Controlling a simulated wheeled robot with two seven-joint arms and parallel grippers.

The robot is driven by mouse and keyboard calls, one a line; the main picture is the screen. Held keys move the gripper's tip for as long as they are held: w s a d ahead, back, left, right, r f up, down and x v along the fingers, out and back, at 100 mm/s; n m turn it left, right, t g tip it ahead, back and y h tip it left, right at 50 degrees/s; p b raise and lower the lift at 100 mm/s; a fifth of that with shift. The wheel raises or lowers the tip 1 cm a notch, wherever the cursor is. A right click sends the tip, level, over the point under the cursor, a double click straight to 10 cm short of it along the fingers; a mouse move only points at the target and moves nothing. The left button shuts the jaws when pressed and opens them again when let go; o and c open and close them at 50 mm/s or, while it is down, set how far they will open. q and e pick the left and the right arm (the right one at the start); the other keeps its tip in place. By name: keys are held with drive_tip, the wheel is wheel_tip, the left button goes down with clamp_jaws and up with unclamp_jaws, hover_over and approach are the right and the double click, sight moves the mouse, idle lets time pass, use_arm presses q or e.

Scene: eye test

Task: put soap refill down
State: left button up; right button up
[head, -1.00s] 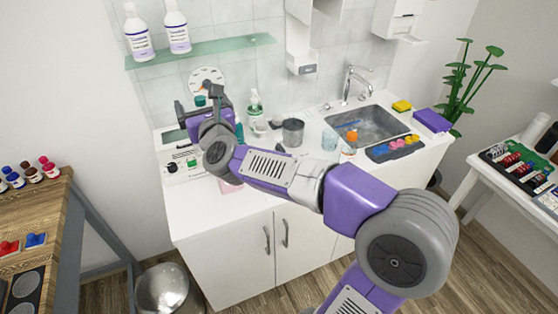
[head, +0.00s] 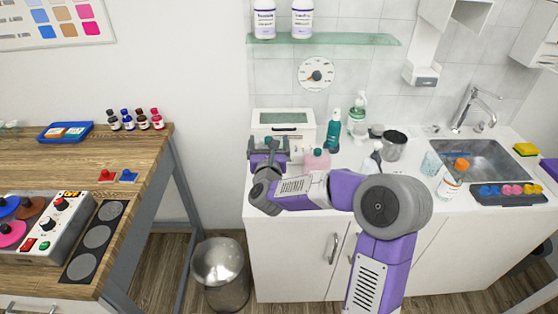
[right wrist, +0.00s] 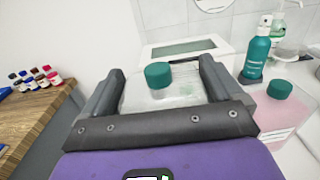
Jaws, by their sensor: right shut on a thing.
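My right gripper (head: 268,148) is over the left end of the white counter (head: 262,205), in front of a white box with a dark window (head: 284,121). It is shut on a clear, pale bottle with a teal cap, which looks like the soap refill (right wrist: 158,76); the cap stands up between the fingers in the right wrist view. The bottle's lower part is hidden, so I cannot tell whether it touches the counter. A similar pink bottle with a teal cap (right wrist: 279,112) stands just right of the gripper. My left gripper is not in view.
Behind the pink bottle stand a teal pump bottle (head: 333,129) and a clear pump bottle (head: 357,115). A metal cup (head: 394,146) and the sink (head: 478,160) are farther right. A glass shelf (head: 325,39) is above. A wooden table (head: 140,150) stands left, across a gap.

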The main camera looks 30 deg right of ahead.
wheel_tip(320, 180, down, 6)
drive_tip(key=shift+r+b, duration=0.1)
drive_tip(key=shift+b, duration=0.55)
drive_tip(key=o, duration=1)
drive_tip(key=shift+o, duration=0.2)
drive_tip(key=shift+r, duration=0.15)
drive_tip(key=v, duration=1.2)
